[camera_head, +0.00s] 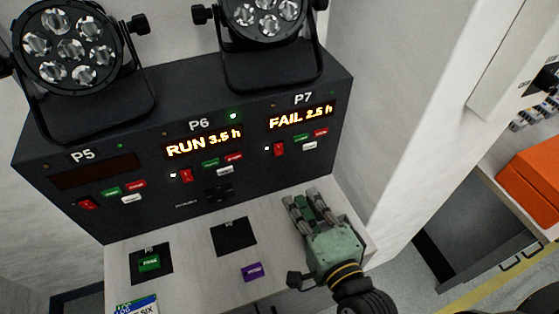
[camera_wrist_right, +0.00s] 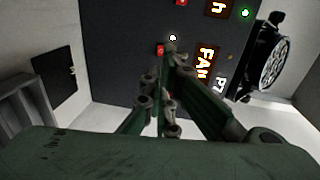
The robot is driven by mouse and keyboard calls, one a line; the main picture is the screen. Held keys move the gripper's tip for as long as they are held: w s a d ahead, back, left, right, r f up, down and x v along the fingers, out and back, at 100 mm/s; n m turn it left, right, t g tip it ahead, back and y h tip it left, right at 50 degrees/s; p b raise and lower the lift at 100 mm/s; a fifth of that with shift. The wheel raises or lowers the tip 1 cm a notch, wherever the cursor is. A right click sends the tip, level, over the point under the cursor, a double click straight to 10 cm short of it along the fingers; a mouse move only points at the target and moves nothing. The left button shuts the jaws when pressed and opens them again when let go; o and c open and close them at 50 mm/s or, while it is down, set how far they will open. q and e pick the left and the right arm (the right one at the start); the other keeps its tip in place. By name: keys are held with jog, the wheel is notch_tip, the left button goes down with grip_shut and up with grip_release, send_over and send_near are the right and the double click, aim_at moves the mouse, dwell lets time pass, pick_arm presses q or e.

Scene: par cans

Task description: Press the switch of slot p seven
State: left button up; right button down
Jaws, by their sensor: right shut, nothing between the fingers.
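The P7 slot is at the right end of a dark panel (camera_head: 340,130). Its display (camera_head: 301,116) reads "FAIL 2.5 h" in amber, and part of it shows in the wrist view (camera_wrist_right: 206,62). The red switch of P7 (camera_head: 279,150) sits below the display, with a lit white lamp just left of it. The switch also shows in the wrist view (camera_wrist_right: 160,49), just beyond the fingertips. My right gripper (camera_head: 304,203) is shut and empty, over the bench in front of P7, its fingers pointing at the panel. It looks apart from the switch. My left gripper is out of view.
P6 (camera_head: 204,142) reads "RUN 3.5 h"; the P5 display (camera_head: 95,171) is dark. Stage lamps (camera_head: 68,48) stand on top. Green and purple tags (camera_head: 252,271) lie on the pale bench (camera_head: 190,275). A white wall (camera_head: 400,110) rises at the right.

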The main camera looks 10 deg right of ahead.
aim_at(275, 156)
jog(key=p+x, duration=0.3)
jog(key=x, duration=1)
jog(key=shift+w+r, duration=0.1)
jog(key=shift+w, duration=0.15)
jog(key=shift+w+a+f+t+b, duration=0.1)
jog(key=shift+f+t+b, duration=0.15)
jog(key=shift+b, duration=0.3)
jog(key=shift+w+f+t+b, duration=0.15)
jog(key=shift+f+b, duration=0.2)
jog(key=shift+b, duration=0.15)
jog(key=shift+r+p, duration=0.3)
jog(key=shift+r, duration=0.15)
